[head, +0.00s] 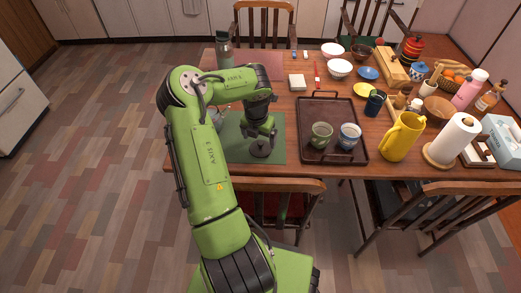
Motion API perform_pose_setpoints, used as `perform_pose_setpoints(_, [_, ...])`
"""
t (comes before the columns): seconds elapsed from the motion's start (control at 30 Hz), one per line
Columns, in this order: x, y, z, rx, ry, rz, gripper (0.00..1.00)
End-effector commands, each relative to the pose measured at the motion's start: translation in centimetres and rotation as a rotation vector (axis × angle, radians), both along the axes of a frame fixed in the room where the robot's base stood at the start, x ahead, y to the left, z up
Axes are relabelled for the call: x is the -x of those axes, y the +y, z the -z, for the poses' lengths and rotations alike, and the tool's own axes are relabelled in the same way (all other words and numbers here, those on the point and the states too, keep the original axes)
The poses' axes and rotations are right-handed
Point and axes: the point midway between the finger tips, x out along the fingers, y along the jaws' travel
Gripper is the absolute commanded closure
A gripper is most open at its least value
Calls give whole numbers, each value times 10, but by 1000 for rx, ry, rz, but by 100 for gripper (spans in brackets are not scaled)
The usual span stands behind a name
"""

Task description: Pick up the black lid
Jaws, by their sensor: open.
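The black lid (260,148) is a small dark round piece with a raised middle. It lies on a green mat (239,150) at the near left part of the wooden table. My gripper (262,135) is just above the lid, pointing down, with its jaws open. The fingertips are small in this view, and I cannot tell whether they touch the lid or stand around its raised middle.
A dark tray (333,105) with a green cup (321,136) and a blue-and-white cup (349,137) stands right of the mat. A grey-green bottle (224,50) stands at the back left. The right side is crowded. A chair (268,187) borders the near edge.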

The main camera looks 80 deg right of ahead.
Motion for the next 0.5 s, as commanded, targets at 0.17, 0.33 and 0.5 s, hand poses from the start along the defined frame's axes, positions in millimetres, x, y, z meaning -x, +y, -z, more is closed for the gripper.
perform_pose_setpoints(0.17, [2, -6, 36, -4, 3, 1, 5])
perform_pose_setpoints(0.33, [2, -7, 40, -1, 1, 1, 5])
perform_pose_setpoints(0.5, [2, -7, 39, -1, 1, 1, 16])
